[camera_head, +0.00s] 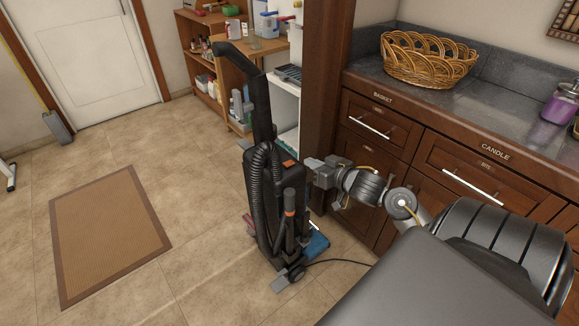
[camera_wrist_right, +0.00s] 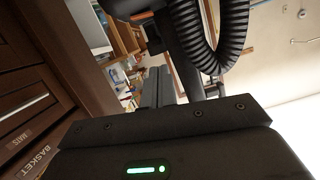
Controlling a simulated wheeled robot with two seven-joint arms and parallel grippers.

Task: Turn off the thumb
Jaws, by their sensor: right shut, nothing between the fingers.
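Nothing in view is recognisable as a thumb. A black upright vacuum cleaner (camera_head: 262,120) stands on the tiled floor, with a ribbed hose and a small orange part (camera_head: 290,163) on its body. My right gripper (camera_head: 309,163) is shut and empty, at the right side of the vacuum near that orange part. I cannot tell whether it touches the vacuum. In the right wrist view the closed fingers (camera_wrist_right: 158,86) point toward the vacuum's black hose (camera_wrist_right: 226,35), and an orange part (camera_wrist_right: 141,16) shows just beyond them. My left gripper is out of view.
A dark wooden cabinet (camera_head: 400,170) with labelled drawers stands at the right, with a wicker basket (camera_head: 427,61) on its counter. A cord runs from the vacuum across the floor. Shelves (camera_head: 205,70) stand behind. A brown mat (camera_head: 108,235) lies on open floor at left.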

